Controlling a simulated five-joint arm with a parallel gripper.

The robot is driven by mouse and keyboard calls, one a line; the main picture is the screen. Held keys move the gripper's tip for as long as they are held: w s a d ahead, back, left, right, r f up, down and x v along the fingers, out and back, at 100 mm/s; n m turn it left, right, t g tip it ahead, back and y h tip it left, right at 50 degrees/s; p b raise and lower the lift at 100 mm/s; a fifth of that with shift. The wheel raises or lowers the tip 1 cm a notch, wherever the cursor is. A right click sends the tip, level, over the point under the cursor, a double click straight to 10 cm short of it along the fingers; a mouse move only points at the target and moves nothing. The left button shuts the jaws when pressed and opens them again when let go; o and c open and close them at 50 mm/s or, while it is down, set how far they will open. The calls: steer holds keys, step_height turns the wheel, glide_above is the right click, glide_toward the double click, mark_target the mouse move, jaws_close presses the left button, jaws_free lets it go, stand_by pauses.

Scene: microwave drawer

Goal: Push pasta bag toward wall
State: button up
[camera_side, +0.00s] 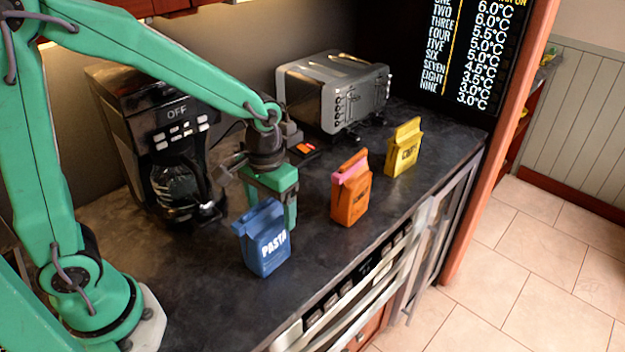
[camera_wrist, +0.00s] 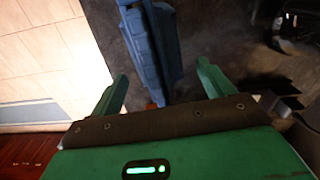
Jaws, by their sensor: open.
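The blue pasta bag (camera_side: 263,240) stands upright on the dark counter near its front edge, its white PASTA label facing the side camera. My green gripper (camera_side: 272,200) is low behind the bag, on the side toward the back wall (camera_side: 235,50), and partly hidden by it. In the wrist view, the open fingers of my gripper (camera_wrist: 162,72) have the blue bag (camera_wrist: 155,45) ahead of and between their tips. Nothing is visibly clamped. I cannot tell whether a finger touches the bag.
A black coffee maker (camera_side: 160,135) stands behind left, and a silver toaster (camera_side: 335,92) behind right. An orange bag (camera_side: 351,195) and a yellow bag (camera_side: 404,148) stand right of the pasta bag. The counter's front edge drops to drawers (camera_side: 360,285). Bare counter (camera_side: 200,270) lies left of the bag.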

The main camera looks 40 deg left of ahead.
steer(key=shift+f, duration=1.55)
steer(key=c, duration=1.4)
steer(key=shift+c, duration=0.2)
steer(key=shift+a, duration=0.2)
steer(key=a, duration=1)
steer(key=shift+w, duration=0.4)
steer(key=o, duration=1.4)
